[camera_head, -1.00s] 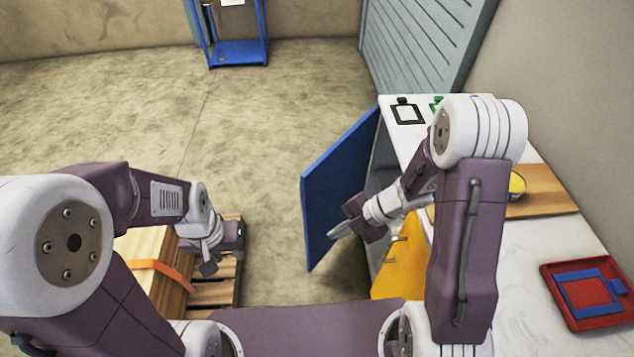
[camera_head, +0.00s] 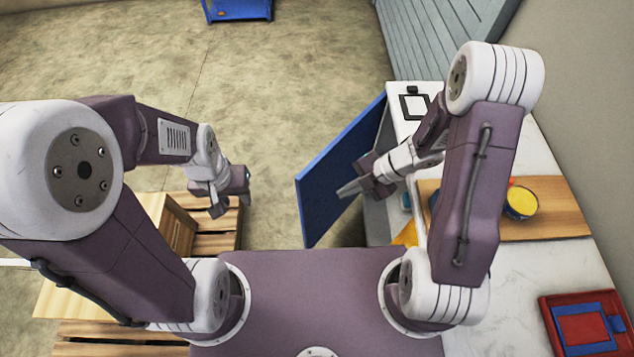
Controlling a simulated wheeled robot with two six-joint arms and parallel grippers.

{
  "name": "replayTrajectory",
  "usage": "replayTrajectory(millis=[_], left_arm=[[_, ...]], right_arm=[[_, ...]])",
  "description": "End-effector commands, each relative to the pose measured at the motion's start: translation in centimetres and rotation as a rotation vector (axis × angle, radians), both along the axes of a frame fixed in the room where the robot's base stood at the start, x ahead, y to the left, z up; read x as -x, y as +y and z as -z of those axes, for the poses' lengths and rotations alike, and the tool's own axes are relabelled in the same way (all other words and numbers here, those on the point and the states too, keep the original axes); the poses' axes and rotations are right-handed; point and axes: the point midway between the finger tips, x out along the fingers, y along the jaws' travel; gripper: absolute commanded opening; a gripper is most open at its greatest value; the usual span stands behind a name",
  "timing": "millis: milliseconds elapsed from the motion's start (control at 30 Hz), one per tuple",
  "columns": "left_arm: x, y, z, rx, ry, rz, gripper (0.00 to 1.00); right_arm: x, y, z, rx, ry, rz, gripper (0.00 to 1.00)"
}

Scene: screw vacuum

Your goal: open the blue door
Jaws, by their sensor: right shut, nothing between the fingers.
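The blue door (camera_head: 338,172) stands swung out from the left side of the white-topped counter, with an opening between it and the cabinet. My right gripper (camera_head: 345,191) is shut and empty, its tip at the inner side of the door near the free edge. I cannot tell whether it touches the door. My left gripper (camera_head: 231,198) hangs to the left, over the wooden pallet and away from the door. Its fingers are too unclear to judge. The cabinet inside is partly hidden by my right arm.
The counter (camera_head: 560,265) on the right holds a wooden board (camera_head: 563,208) with a yellow bowl (camera_head: 521,201), and a red and blue tray (camera_head: 583,328). A wooden crate and pallet (camera_head: 215,243) stand at left. A blue rack (camera_head: 237,9) is far back. The floor left of the door is clear.

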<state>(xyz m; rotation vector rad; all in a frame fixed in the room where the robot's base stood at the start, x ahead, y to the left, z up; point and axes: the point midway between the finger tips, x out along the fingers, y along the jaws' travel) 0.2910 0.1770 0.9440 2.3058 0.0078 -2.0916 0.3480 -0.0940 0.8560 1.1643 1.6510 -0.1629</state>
Motion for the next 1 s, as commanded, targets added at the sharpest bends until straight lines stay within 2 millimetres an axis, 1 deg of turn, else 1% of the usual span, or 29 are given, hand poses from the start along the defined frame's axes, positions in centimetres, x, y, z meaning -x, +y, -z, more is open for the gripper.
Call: replayTrajectory(millis=[67, 167, 400, 567, 600, 633, 800, 1000], left_arm=[[0.0, 0.0, 0.3, 0.0, 0.0, 0.0, 0.36], [0.0, 0.0, 1.0, 0.0, 0.0, 0.0, 0.36], [0.0, 0.0, 3.1, 0.0, 0.0, 0.0, 0.36], [0.0, 0.0, 4.1, 0.0, 0.0, 0.0, 0.36], [0.0, 0.0, 3.5, 0.0, 0.001, 0.0, 0.36], [0.1, 0.0, 3.3, 0.0, 0.001, 0.0, 0.36], [0.0, 0.0, 3.0, 0.0, 0.0, 0.0, 0.36], [0.0, 0.0, 2.9, 0.0, 0.0, 0.0, 0.36]], right_arm=[[0.0, 0.2, 0.4, 0.0, 0.001, -0.001, 0.0], [0.0, 1.0, 1.6, -0.002, 0.002, -0.002, 0.0], [-0.1, 4.1, 5.9, 0.0, 0.004, -0.004, 0.0], [-0.2, 6.1, 8.5, 0.0, 0.003, -0.004, 0.0], [-0.8, 6.7, 8.0, 0.0, -0.002, -0.006, 0.0], [-1.2, 7.1, 7.8, 0.0, -0.004, -0.005, 0.0], [-2.6, 8.6, 7.9, 0.0, -0.001, -0.002, 0.0], [-3.0, 9.0, 8.0, 0.0, 0.0, 0.0, 0.0]])
